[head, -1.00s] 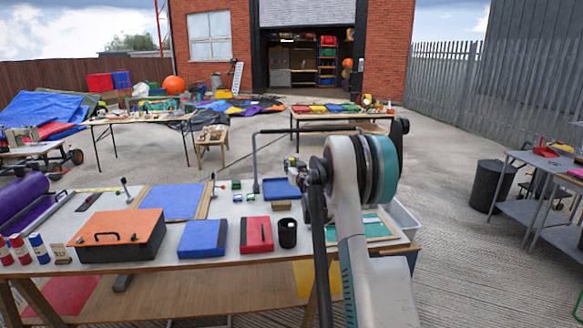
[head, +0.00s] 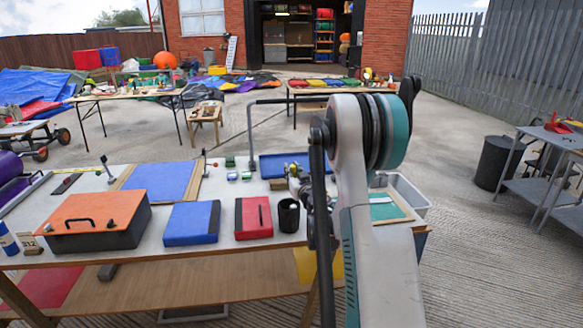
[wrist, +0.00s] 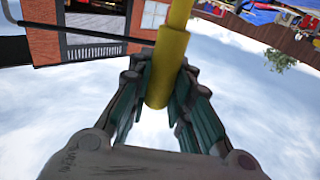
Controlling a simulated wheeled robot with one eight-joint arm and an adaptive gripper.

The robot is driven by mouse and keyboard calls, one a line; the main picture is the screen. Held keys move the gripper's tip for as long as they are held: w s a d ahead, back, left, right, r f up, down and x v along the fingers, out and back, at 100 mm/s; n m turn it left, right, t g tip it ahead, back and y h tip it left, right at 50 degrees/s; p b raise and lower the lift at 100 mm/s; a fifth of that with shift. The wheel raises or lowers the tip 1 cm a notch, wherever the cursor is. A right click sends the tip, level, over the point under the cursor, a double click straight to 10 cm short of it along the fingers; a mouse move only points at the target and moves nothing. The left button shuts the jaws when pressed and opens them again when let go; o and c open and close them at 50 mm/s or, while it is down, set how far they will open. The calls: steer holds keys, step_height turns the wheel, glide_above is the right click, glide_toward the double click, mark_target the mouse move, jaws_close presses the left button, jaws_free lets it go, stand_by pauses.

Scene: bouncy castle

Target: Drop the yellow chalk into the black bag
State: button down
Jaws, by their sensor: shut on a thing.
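The yellow chalk (wrist: 171,62) is a yellow cylinder in the wrist view, running from the top edge down between the fingers. My gripper (wrist: 160,100) is shut on it, with a dark green finger pad on each side. Sky fills most of the picture behind them, so the chalk is held up in the air. In the head view my arm covers the right part of the near table, and the gripper and chalk cannot be made out clearly. I cannot make out a black bag for certain in either view.
The near table (head: 225,180) holds an orange-lidded case (head: 98,217), a blue block (head: 191,222), a red block (head: 253,217), a black cup (head: 289,215) and a blue tray (head: 300,165). A dark bin (head: 495,163) stands right, by grey tables.

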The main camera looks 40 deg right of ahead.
steer(key=shift+f+b, duration=1.5)
steer(key=shift+f, duration=1.25)
steer(key=c, duration=1.4)
jaws_free()
steer(key=v, duration=1.2)
steer(key=shift+a, duration=0.1)
